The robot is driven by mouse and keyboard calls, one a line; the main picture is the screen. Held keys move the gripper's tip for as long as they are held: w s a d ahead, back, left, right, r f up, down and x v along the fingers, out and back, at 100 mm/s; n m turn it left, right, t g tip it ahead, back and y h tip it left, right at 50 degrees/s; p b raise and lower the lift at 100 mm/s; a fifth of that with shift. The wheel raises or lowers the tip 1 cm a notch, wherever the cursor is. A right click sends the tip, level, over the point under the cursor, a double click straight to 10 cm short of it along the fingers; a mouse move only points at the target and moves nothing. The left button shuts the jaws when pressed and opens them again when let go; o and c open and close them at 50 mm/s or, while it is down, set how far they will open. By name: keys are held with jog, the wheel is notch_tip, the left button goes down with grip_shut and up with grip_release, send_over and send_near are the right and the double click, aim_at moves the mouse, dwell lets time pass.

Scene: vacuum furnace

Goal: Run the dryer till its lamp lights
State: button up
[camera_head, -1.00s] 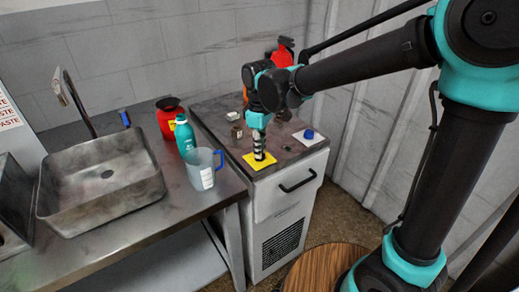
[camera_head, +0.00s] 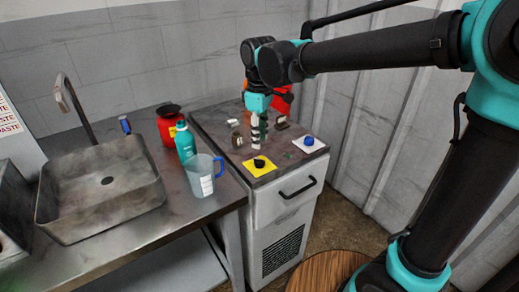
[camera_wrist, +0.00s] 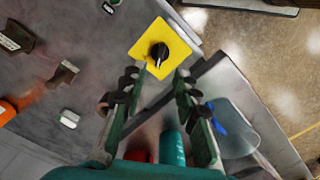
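The cabinet (camera_head: 285,195) has a grey top with a yellow plate (camera_head: 250,171) carrying a black knob (camera_head: 259,163). In the wrist view the yellow plate (camera_wrist: 142,47) and black knob (camera_wrist: 158,52) lie just beyond my fingertips; the knob shows a pale pointer mark. A blue knob (camera_head: 308,140) sits on a white plate (camera_head: 319,146) at right. My gripper (camera_head: 259,145) is above the cabinet top, behind the black knob and apart from it. In the wrist view my gripper (camera_wrist: 160,76) has its fingers spread, with nothing between them. I cannot make out a lit lamp.
On the left counter stand a clear jug (camera_head: 201,178) with a blue handle, a teal bottle (camera_head: 185,142) and a red container (camera_head: 170,124), beside a metal sink (camera_head: 100,185). Small brown-and-metal pieces (camera_wrist: 63,73) lie on the cabinet top. A drawer handle (camera_head: 297,188) juts from the front.

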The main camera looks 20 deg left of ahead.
jog(key=shift+r, duration=2.2)
jog(key=w+d+f+m+t, duration=0.15)
jog(key=d+f+m, duration=0.3)
jog(key=d, duration=0.55)
jog(key=w+d+f+m, duration=0.3)
jog(key=d+f, duration=0.3)
jog(key=d, duration=0.4)
jog(key=s+d+f+m+t, duration=0.1)
jog(key=s+d+f+m, duration=0.3)
jog(key=d, duration=0.4)
jog(key=s+d+f+m+t, duration=0.1)
jog(key=s+d+f+m, duration=0.3)
jog(key=d+f, duration=0.3)
jog(key=shift+s+d+t, duration=0.35)
jog(key=shift+s+d, duration=0.05)
jog(key=shift+d, duration=0.7)
jog(key=shift+m, duration=0.25)
